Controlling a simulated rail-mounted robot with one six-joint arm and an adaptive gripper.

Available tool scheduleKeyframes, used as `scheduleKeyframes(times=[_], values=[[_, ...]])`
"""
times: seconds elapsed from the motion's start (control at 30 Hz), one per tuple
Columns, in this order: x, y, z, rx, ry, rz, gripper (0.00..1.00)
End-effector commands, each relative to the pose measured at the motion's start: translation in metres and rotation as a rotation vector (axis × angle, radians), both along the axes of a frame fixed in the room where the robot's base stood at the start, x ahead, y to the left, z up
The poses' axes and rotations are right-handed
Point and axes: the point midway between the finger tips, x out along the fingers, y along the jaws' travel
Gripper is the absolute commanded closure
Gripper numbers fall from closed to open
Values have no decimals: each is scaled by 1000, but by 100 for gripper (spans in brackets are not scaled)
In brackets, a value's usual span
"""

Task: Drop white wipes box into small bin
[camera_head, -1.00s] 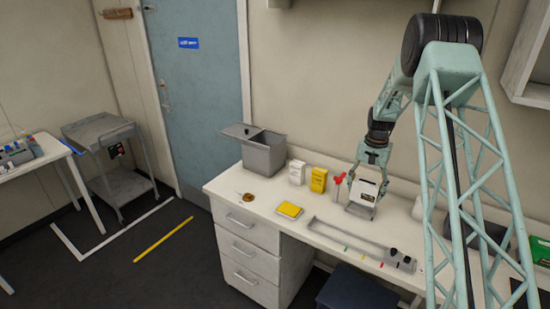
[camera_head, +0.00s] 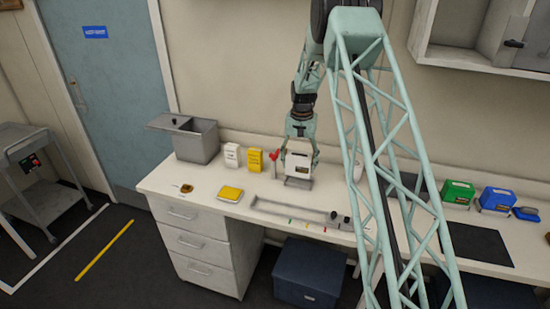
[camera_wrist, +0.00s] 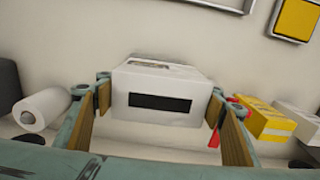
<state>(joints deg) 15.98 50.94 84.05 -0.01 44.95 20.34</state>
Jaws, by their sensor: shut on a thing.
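The white wipes box (camera_head: 298,166), a white box with a dark slot, is between the fingers of my gripper (camera_head: 300,147), which is shut on it. In the wrist view the box (camera_wrist: 166,86) sits upright between the two fingers of my gripper (camera_wrist: 165,105), its slotted face towards the camera. In the head view it is at a grey stand (camera_head: 298,183) on the bench; I cannot tell if it touches the stand. A grey open-topped bin (camera_head: 196,147) with a flat lid out to its left stands at the bench's left back.
A smaller white box (camera_head: 232,155), a yellow box (camera_head: 255,160) and a red item (camera_head: 274,156) stand between the bin and my gripper. A yellow pad (camera_head: 230,193) and a long grey rail (camera_head: 310,218) lie in front. A white roll (camera_wrist: 42,110) shows in the wrist view.

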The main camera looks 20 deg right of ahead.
Motion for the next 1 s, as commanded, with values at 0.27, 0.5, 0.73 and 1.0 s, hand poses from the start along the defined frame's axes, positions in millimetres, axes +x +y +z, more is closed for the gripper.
scheduleKeyframes(times=[0.27, 0.5, 0.73, 1.0], values=[[-23, 38, 1, 0, 0, 117, 49], [-54, 78, 3, 0, 0, 253, 49], [-87, 115, 4, 0, 0, 383, 49], [-130, 152, 2, 0, 0, 528, 49]])
